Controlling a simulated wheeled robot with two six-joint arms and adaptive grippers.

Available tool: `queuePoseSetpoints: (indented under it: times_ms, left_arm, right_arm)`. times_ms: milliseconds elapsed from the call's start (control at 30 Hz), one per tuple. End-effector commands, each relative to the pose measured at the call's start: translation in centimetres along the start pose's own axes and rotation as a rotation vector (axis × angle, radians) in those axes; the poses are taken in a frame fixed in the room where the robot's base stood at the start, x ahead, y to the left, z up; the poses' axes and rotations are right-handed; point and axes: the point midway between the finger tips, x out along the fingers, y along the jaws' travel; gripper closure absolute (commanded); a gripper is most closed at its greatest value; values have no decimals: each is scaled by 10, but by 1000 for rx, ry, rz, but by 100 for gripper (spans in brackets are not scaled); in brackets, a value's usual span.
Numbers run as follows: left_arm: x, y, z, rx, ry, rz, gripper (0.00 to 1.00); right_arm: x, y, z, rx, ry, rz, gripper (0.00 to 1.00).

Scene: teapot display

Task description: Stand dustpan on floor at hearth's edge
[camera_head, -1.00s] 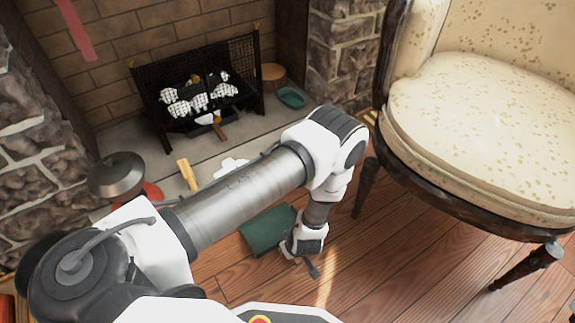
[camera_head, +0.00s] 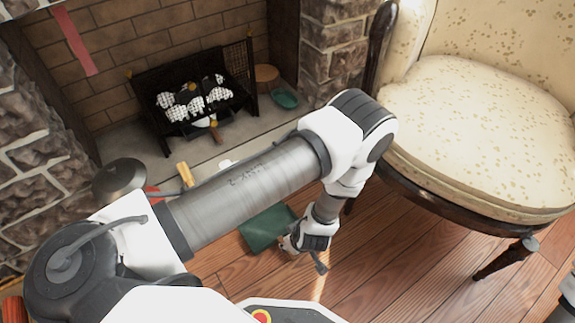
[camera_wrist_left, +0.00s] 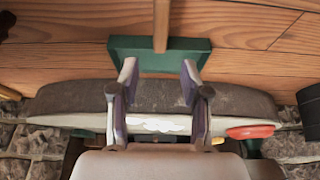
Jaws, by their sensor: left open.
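The green dustpan (camera_head: 262,230) is on the wood floor in front of the hearth, left of my left gripper in the head view. In the left wrist view the dustpan's green pan (camera_wrist_left: 160,60) lies across and past the fingertips, with its wooden handle (camera_wrist_left: 161,22) running to the top edge. My left gripper (camera_wrist_left: 159,72) is open, with its two fingers apart and nothing visibly held. In the head view the left gripper (camera_head: 306,252) is low over the floor and its fingertips are hard to make out. The hearth (camera_head: 225,150) is partly hidden by my left arm. My right gripper is out of view.
A cream armchair (camera_head: 465,120) stands at the right, its dark legs on the floor. A black fire grate (camera_head: 195,100) stands at the back. A dark lidded pot (camera_head: 120,178) is at the left. Wood floor (camera_head: 400,270) is clear right of my left gripper.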

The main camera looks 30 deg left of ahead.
Motion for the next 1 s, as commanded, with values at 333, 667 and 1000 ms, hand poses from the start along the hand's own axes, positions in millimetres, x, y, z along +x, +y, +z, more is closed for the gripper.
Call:
queuePoseSetpoints:
  times_ms: [333, 667, 1000]
  left_arm:
    - [-37, -83, -35, 608, -133, 9, 54]
    - [-94, -141, -12, 1128, -355, 235, 54]
    - [-137, -141, -30, 1124, -354, 232, 58]
  right_arm:
    - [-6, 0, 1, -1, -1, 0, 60]
    - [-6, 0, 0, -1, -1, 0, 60]
    - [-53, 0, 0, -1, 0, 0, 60]
